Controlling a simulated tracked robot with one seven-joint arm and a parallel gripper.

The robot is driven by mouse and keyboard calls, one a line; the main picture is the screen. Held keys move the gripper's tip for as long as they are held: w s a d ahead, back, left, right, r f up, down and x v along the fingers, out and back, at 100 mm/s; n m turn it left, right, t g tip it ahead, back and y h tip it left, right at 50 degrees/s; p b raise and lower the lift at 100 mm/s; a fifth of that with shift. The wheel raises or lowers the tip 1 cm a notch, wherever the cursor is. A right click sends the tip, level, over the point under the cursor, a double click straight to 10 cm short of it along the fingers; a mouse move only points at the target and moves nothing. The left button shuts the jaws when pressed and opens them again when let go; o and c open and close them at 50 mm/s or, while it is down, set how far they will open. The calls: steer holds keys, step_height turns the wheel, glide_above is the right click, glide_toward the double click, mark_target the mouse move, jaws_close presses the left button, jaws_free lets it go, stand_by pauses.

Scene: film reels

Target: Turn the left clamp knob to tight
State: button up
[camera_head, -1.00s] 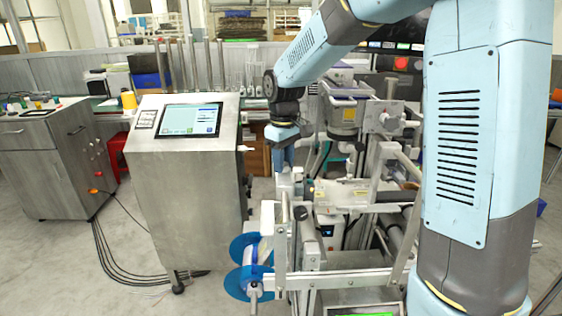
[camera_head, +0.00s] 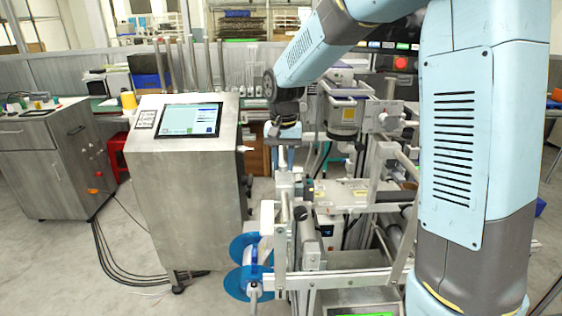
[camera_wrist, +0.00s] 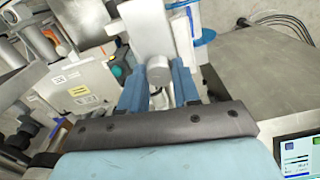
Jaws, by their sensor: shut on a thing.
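The left clamp knob (camera_wrist: 158,71) is a small grey, rounded piece on a pale metal bracket in the wrist view. My gripper (camera_wrist: 157,84) has its two blue fingers on either side of the knob and is shut on it. In the head view my gripper (camera_head: 284,158) points down over the machine frame's front left post. There the knob is mostly hidden by the fingers, and its turn angle cannot be read.
Blue film reels (camera_head: 238,284) hang at the frame's front left, just below the gripper. A steel console with a screen (camera_head: 190,119) stands to the left. Rollers and rails (camera_head: 350,278) lie to the right. Cables run along the floor at left.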

mark_target(284, 164)
steer(key=shift+m, duration=1.2)
steer(key=o, duration=1.1)
steer(key=shift+c, duration=0.2)
step_height(284, 164, up, 14)
steer(key=shift+f, duration=0.15)
steer(key=shift+d, duration=0.1)
